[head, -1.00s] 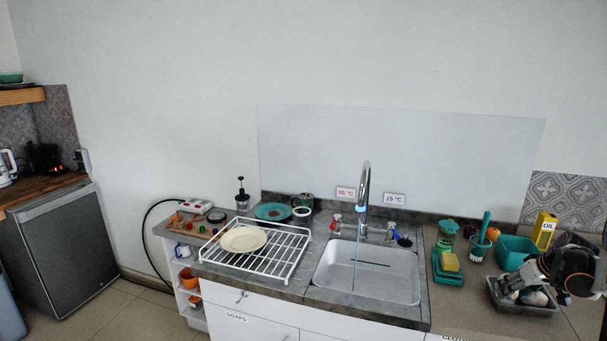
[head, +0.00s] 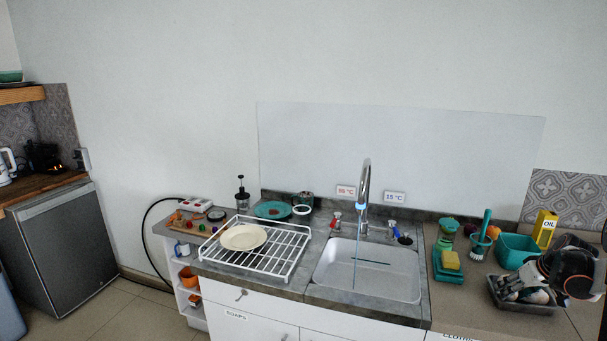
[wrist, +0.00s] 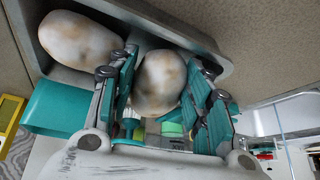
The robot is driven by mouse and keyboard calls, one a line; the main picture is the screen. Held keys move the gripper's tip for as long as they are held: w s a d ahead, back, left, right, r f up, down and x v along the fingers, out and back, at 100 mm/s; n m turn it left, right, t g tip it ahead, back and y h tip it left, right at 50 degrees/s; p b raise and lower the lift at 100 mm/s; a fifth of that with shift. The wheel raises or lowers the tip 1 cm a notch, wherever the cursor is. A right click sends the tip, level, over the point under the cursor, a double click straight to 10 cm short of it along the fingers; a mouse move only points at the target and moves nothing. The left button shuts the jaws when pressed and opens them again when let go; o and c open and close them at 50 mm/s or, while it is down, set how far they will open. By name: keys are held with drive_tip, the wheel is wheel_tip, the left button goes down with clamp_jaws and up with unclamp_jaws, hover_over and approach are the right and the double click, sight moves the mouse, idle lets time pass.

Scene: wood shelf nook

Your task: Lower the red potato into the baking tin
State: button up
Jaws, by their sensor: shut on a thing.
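My gripper (wrist: 160,72) is shut on a potato (wrist: 158,84), which looks pale cream with brown patches rather than red in the wrist view. The held potato sits between the two teal-padded fingers, within the outline of the grey baking tin (wrist: 188,30); I cannot tell whether it touches the bottom. A second pale potato (wrist: 80,40) lies in the tin, left of my gripper. In the head view the dark tin (head: 528,308) stands on the right counter with my gripper (head: 511,287) low over it, partly hiding its contents.
A teal bin (head: 516,251) and a yellow oil box (head: 544,228) stand close behind the tin. The sink (head: 368,272) lies further left.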

drive_tip(key=o, duration=1.2)
drive_tip(key=shift+c, duration=0.2)
